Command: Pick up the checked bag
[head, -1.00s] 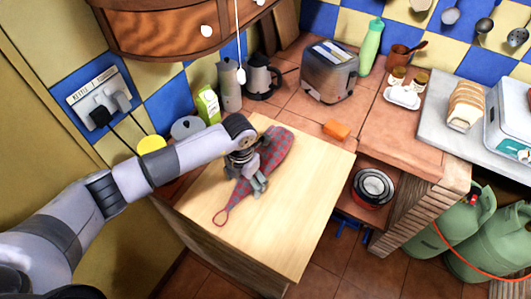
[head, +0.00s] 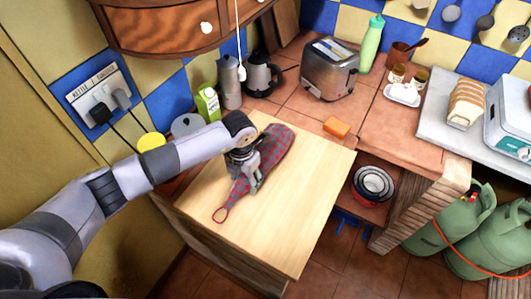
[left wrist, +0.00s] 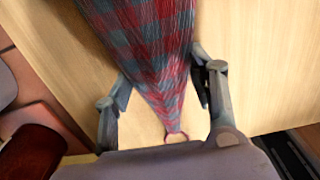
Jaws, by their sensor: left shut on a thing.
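The checked bag (head: 274,152) is red and blue-grey, long and tapering, with a red loop at its narrow end. It lies on the pale wooden board (head: 300,220) in the head view, its loop toward the front left. My left gripper (head: 248,180) is over the bag's middle and shut on it. In the left wrist view, the bag (left wrist: 150,45) runs between the two fingers of the left gripper (left wrist: 164,88), with its loop near the palm. The gripper hides part of the bag. My right gripper is not in view.
An orange block (head: 337,127) sits just behind the board. A carton (head: 208,102), a kettle (head: 263,75) and a toaster (head: 330,68) stand at the back. Stacked bowls (head: 372,185) are on a lower shelf to the right. The board's front is clear.

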